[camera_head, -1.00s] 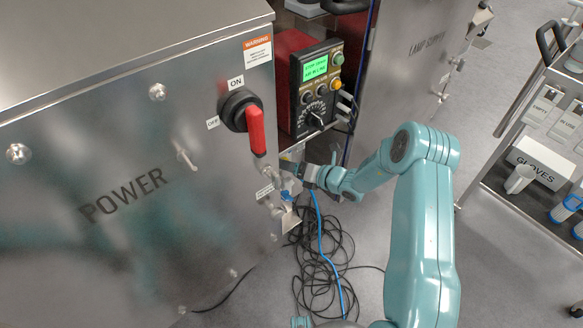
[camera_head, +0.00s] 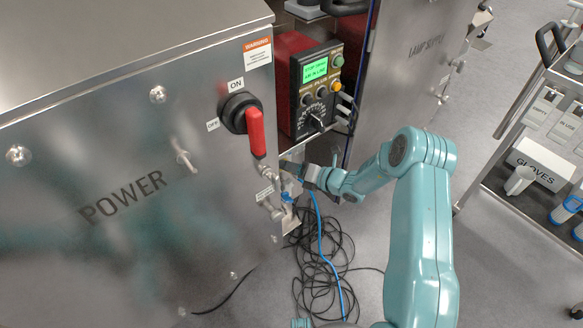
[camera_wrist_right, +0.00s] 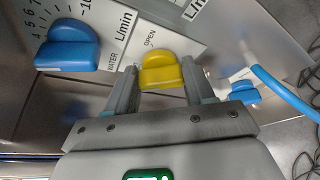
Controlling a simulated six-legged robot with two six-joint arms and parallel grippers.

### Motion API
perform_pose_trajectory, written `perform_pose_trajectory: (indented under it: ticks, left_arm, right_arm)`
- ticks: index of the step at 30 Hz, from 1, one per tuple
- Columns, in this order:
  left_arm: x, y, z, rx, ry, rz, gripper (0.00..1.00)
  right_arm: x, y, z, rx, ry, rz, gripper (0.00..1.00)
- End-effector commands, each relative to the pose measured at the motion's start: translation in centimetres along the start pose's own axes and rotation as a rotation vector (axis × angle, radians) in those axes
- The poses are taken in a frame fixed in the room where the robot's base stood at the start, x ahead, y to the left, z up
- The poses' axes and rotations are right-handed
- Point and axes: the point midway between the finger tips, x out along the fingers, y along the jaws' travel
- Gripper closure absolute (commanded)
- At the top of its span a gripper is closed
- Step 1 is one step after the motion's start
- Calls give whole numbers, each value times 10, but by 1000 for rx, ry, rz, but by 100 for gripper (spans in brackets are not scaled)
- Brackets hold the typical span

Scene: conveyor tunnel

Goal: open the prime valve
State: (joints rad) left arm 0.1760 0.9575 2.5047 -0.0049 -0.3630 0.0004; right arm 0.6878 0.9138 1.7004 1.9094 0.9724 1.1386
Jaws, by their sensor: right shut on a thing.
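A yellow valve knob (camera_wrist_right: 160,70) shows in the right wrist view on a panel, below a label that reads OPEN. My right gripper (camera_wrist_right: 161,78) has one finger on each side of the knob and is shut on it. In the head view my right gripper (camera_head: 300,171) reaches in at the right edge of the POWER cabinet (camera_head: 120,245), below the control box. The yellow knob is hidden there. My left gripper is not in view.
A blue knob (camera_wrist_right: 67,46) sits left of the yellow one beside a WATER label; a smaller blue knob (camera_wrist_right: 244,92) and a blue hose (camera_wrist_right: 285,92) lie right. A red-handled switch (camera_head: 256,130) and control box (camera_head: 317,88) are above my gripper. Black cables (camera_head: 318,262) cover the floor.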

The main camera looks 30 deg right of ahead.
Motion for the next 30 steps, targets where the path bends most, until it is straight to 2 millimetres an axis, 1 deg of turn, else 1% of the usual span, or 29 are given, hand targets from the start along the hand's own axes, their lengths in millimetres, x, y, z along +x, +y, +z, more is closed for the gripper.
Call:
perform_pose_trajectory:
  ticks: [11,30]
  left_arm:
    - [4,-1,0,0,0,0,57]
    - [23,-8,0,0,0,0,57]
  right_arm:
    - [1,-5,-1,310,-1,130,77]
    - [3,-11,-5,873,0,363,77]
